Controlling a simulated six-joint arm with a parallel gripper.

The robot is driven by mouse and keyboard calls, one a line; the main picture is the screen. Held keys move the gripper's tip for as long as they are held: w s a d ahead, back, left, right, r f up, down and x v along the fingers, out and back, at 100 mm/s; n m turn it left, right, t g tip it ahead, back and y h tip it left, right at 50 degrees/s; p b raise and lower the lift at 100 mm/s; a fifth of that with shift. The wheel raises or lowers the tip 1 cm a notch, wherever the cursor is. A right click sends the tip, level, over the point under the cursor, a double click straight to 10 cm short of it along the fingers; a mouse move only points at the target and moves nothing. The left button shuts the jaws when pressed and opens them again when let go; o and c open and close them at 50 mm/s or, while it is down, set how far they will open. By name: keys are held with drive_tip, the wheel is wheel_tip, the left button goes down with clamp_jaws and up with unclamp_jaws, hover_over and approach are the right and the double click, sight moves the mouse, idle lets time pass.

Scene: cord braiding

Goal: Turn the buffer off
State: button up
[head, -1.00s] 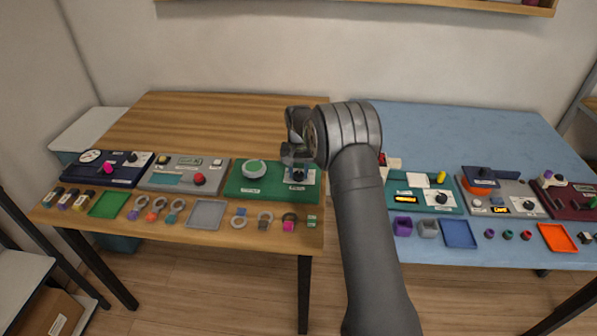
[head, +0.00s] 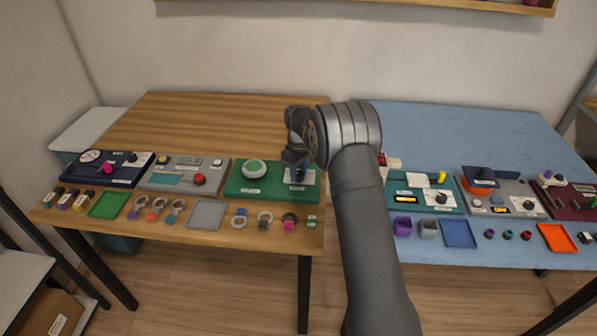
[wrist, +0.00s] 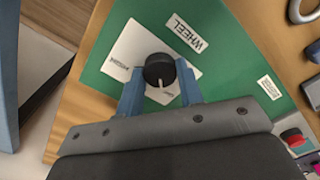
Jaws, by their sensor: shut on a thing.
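The green board (head: 232,186) stands near the front right of the wooden table, with a round grey-and-green disc (head: 254,169) on its left part. A black knob with a pale pointer line (wrist: 158,68) sits on a white plate (wrist: 124,50) on this board. In the wrist view the pointer aims down toward my gripper's palm. My gripper (wrist: 160,86) is shut on the knob, a blue finger on each side. In the head view my gripper (head: 296,160) is above the board's right part and partly hides the knob. A label reading WHEEL (wrist: 185,32) is near the plate.
A grey panel with a red knob (head: 199,179) and a dark blue panel (head: 118,177) are to the left. Rings, a grey tray (head: 206,214) and a green tray (head: 109,204) lie in front. More panels stand on the blue table (head: 455,130) at right.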

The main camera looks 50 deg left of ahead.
sight(298, 174)
drive_tip(key=shift+r+n, duration=0.1)
drive_tip(key=shift+n, duration=0.6)
drive_tip(key=shift+a, duration=0.1)
drive_tip(key=o, duration=1)
wheel_tip(298, 174, up, 17)
drive_tip(key=shift+r, duration=0.2)
wheel_tip(298, 174, down, 18)
drive_tip(key=shift+r, duration=0.2)
